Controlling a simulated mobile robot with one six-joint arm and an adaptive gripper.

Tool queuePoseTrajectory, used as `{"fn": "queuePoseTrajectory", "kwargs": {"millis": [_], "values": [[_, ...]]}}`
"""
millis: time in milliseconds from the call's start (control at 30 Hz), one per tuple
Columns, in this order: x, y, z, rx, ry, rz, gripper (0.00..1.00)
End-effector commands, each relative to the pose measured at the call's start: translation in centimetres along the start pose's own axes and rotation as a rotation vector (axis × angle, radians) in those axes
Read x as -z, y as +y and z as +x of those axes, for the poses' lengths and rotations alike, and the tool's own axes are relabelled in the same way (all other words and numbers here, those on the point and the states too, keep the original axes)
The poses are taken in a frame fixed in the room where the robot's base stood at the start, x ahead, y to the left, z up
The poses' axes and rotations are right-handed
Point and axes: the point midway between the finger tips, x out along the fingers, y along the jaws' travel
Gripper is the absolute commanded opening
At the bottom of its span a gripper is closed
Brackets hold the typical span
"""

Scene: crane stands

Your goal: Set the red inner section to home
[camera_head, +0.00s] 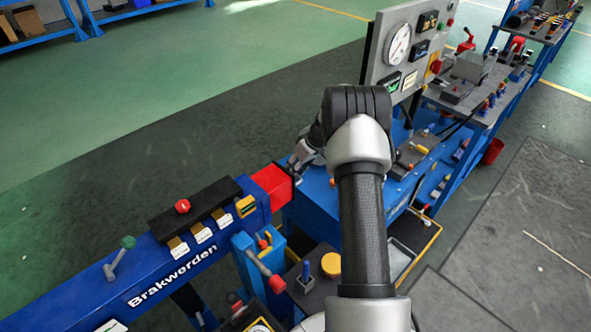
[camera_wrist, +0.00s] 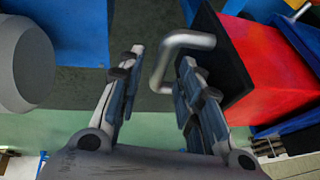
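The red inner section (camera_head: 271,187) sticks out of the right end of the blue boom (camera_head: 85,292) marked "Brakworden" in the head view. In the wrist view the red inner section (camera_wrist: 268,70) is at the upper right, with a black end plate (camera_wrist: 222,52) on its near end. A grey bent metal handle (camera_wrist: 172,52) stands out from that plate. My gripper (camera_wrist: 161,57) is open, with the handle between its fingers, nearer the right finger. In the head view my gripper (camera_head: 297,165) is at the plate end; my arm partly hides this area.
A black box with a red button (camera_head: 182,206) and several labelled tabs sits on the boom, with a green-knobbed lever (camera_head: 128,243) to its left. A panel with a gauge (camera_head: 398,44) stands behind my arm. A blue bench (camera_head: 320,205) lies under my gripper.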

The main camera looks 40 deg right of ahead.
Motion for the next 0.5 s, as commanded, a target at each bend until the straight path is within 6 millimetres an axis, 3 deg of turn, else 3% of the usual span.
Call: {"fn": "queuePoseTrajectory", "kwargs": {"millis": [100, 500], "values": [[-0.01, 0.0, -0.02, 0.0, 0.0, 0.0, 0.32], [-0.03, 0.0, -0.03, 0.0, -0.001, 0.0, 0.05]]}}
